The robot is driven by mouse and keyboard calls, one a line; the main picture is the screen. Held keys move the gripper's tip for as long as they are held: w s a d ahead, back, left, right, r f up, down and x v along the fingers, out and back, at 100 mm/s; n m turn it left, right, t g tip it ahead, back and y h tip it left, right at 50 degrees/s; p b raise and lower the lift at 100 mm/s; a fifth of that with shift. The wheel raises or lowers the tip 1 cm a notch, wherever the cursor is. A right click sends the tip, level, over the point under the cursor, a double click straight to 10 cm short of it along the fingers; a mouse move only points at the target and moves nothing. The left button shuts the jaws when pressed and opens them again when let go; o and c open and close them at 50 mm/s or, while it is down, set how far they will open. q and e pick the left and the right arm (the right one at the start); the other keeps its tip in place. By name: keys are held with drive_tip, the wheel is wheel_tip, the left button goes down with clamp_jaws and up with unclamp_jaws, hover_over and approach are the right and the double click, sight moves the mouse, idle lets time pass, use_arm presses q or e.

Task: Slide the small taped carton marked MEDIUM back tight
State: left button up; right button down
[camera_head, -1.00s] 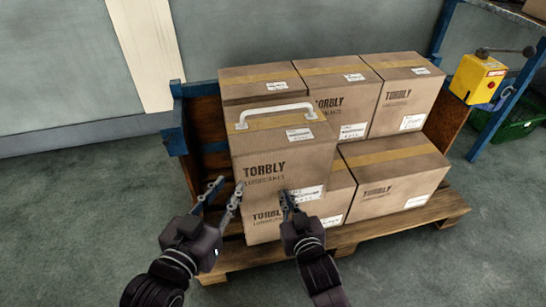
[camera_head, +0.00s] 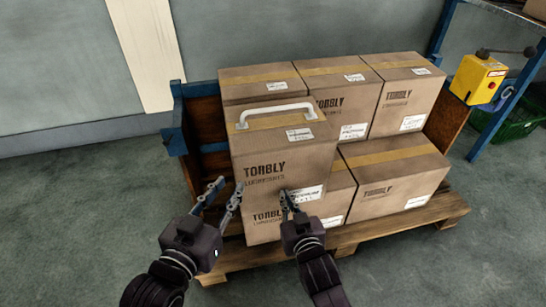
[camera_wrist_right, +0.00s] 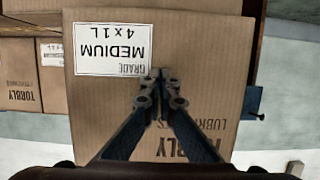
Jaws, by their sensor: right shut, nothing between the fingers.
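The taped carton (camera_head: 265,150), with a white handle on top and TORBLY on its front, sits upright on a lower front carton (camera_head: 262,228) at the left of the stack. In the right wrist view its front face (camera_wrist_right: 110,110) carries a white label (camera_wrist_right: 112,50) reading MEDIUM, upside down. My right gripper (camera_head: 285,194) is shut and empty, its fingertips (camera_wrist_right: 160,74) at this front face by the label; contact is unclear. My left gripper (camera_head: 226,185) is open and empty in front of the carton's left side. Any gap behind the carton is hidden.
Several other TORBLY cartons (camera_head: 392,183) stand on a wooden pallet (camera_head: 360,232), with a taller row (camera_head: 405,95) behind. A blue post (camera_head: 178,135) stands at the left. A yellow box with a lever (camera_head: 477,80) is at the right. The floor in front is clear.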

drive_tip(key=shift+w, duration=0.25)
